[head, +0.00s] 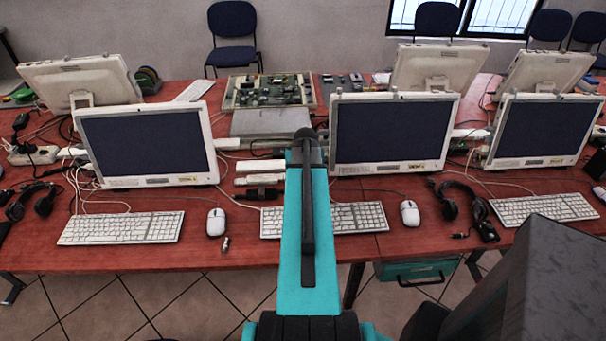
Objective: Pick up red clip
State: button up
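I cannot make out a red clip in the head view; the tabletop itself is red, and many small items on it are too small to tell apart. My teal and black arm reaches up the middle of the view over the table. My gripper does not show; the arm's far end is a dark rounded joint in front of the gap between two monitors. The arm hides part of the middle keyboard (360,217) and the table behind it.
The red table (228,268) holds a left monitor (145,145), a middle monitor (390,132) and a right monitor (541,132). Loose cables, a white mouse (215,222), headphones (463,204) and a circuit board (268,91) lie around. The front edge strip is mostly clear.

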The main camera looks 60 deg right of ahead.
jog(key=shift+f, duration=0.1)
dwell(0.5)
grip_shut()
